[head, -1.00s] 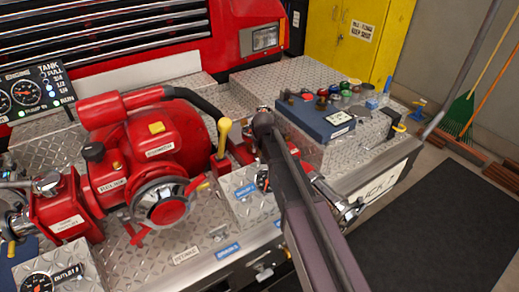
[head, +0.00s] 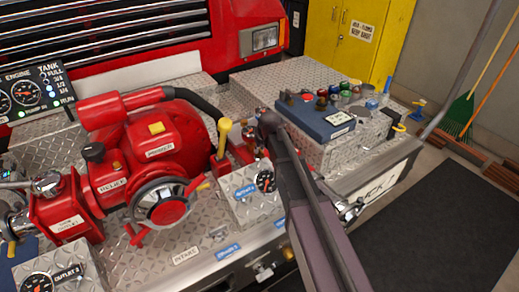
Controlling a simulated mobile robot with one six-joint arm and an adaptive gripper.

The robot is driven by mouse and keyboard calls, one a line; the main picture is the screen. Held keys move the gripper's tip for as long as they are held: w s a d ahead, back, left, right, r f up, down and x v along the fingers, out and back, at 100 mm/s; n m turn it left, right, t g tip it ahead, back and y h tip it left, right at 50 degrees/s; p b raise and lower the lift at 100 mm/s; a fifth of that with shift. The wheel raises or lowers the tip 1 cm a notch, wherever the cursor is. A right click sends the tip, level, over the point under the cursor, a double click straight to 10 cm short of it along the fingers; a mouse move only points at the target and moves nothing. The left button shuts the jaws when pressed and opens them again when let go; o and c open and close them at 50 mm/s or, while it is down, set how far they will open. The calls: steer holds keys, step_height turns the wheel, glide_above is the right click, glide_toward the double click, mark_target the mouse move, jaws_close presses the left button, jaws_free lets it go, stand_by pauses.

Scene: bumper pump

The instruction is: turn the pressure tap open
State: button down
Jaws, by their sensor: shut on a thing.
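My arm (head: 312,215) reaches up from the bottom edge to a dark joint beside the red pump's right side. My gripper's jaws are hidden behind this arm, and so is whatever they touch. No part in view can be surely read as the pressure tap. A round black gauge (head: 265,181) sits on the metal box left of my arm, next to a blue label. A yellow-knobbed lever (head: 224,130) stands upright left of the arm's far joint.
A blue panel with several coloured knobs (head: 322,122) sits on the diamond-plate bumper to the right. A chrome fitting (head: 347,210) projects just right of my arm. The dark floor mat (head: 430,220) is clear. A yellow cabinet (head: 350,40) stands behind.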

steer(key=shift+n, duration=0.5)
steer(key=c, duration=0.7)
jaws_free()
steer(key=shift+m, duration=0.5)
